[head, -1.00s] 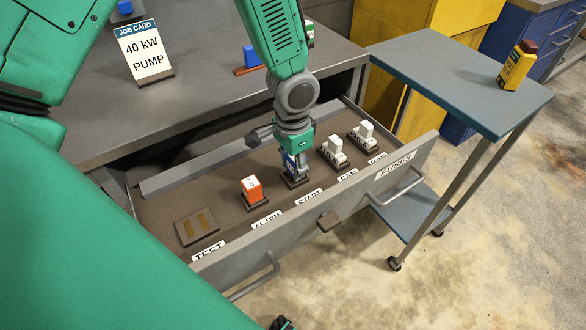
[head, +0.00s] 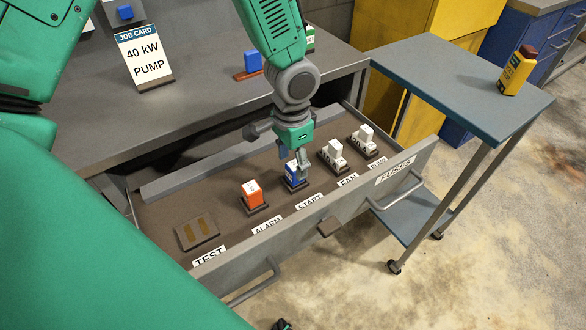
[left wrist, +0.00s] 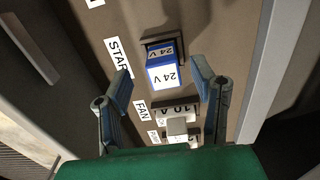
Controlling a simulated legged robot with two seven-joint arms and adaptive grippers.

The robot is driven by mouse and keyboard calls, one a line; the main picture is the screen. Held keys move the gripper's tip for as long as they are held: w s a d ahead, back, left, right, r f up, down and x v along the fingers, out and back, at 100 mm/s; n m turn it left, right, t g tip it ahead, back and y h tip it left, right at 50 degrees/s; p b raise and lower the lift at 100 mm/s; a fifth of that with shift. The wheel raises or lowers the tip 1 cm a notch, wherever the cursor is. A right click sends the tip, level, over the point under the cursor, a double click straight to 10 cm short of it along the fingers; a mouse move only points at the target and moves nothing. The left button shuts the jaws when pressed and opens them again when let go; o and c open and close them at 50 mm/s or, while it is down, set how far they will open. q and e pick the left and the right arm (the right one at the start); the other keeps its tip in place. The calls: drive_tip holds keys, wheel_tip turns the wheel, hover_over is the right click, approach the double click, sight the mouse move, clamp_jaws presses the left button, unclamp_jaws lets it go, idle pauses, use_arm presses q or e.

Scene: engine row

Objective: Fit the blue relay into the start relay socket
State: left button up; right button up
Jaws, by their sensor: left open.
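The blue relay (head: 292,173) stands upright in the socket behind the START label (head: 309,199) in the open drawer. In the left wrist view the relay (left wrist: 163,73) shows a white top marked 24 V, with the dark start relay socket (left wrist: 177,44) around its base. I cannot tell whether it is fully seated. My left gripper (head: 302,163) is just above and beside the relay. In the left wrist view its two fingers are spread and empty, with the relay beyond them. My right gripper is not in view.
An orange relay (head: 252,193) stands at ALARM, left of the blue one. White fuses (head: 333,153) stand to the right. The TEST socket (head: 197,234) is empty. The drawer front (head: 330,222) borders the near side. A blue-topped cart (head: 450,80) stands at the right.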

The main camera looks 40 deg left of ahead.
sight(292, 167)
use_arm(q)
wheel_tip(292, 167, up, 8)
drive_tip(key=shift+a+f+p, duration=0.15)
drive_tip(key=shift+f+p, duration=0.1)
drive_tip(key=shift+p, duration=0.35)
